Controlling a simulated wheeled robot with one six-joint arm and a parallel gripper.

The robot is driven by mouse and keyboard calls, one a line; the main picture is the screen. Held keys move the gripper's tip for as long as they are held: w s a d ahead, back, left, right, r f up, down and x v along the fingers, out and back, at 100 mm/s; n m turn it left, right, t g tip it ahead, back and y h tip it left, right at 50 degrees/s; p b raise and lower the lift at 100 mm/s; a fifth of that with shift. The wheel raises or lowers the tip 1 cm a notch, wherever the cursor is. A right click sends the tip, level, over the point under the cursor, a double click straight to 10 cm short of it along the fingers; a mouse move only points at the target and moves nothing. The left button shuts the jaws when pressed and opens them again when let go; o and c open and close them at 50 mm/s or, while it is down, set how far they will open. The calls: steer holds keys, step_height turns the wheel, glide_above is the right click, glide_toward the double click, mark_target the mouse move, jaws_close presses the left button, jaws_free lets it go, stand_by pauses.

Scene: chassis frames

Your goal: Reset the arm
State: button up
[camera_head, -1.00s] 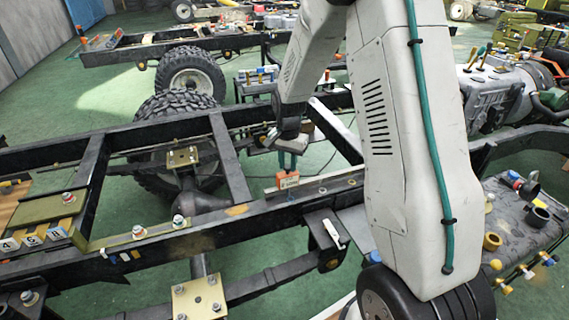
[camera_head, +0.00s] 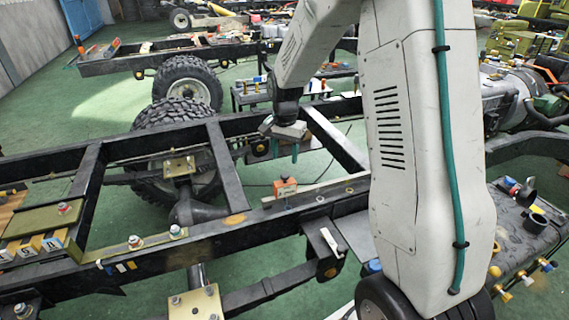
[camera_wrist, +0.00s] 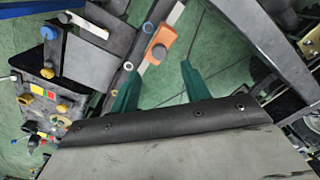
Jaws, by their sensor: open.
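My gripper (camera_head: 285,150) hangs from my grey arm above the black chassis frame (camera_head: 225,222). Its two green fingers are apart with nothing between them. They also show in the wrist view (camera_wrist: 159,85), spread over the green floor. An orange block (camera_head: 285,187) stands on the frame's near rail, a little below the fingertips and apart from them. In the wrist view the orange block (camera_wrist: 160,45) lies beyond the fingers, near the top middle. My large arm link hides part of the frame at the right.
A big tyre (camera_head: 172,115) sits behind the near frame, and a second chassis (camera_head: 150,62) stands farther back. A dark bench with coloured caps (camera_head: 510,235) stands at the right, close to my arm. Open green floor (camera_head: 75,110) lies at the left back.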

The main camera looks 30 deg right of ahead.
steer(key=shift+r, duration=0.35)
stand_by(0.3)
steer(key=shift+s+a+n, duration=0.1)
steer(key=shift+s+n, duration=0.2)
steer(key=shift+n, duration=0.1)
steer(key=s+a+r+n, duration=0.3)
steer(key=s+r, duration=0.2)
steer(key=s, duration=0.6)
steer(key=s+a+r+n+t, duration=0.1)
steer(key=s+a+r+n, duration=0.2)
steer(key=s+r, duration=0.3)
steer(key=s+a+r+n, duration=0.4)
steer(key=s+r, duration=0.1)
steer(key=s, duration=1)
steer(key=shift+s+r, duration=0.25)
steer(key=shift+s, duration=0.15)
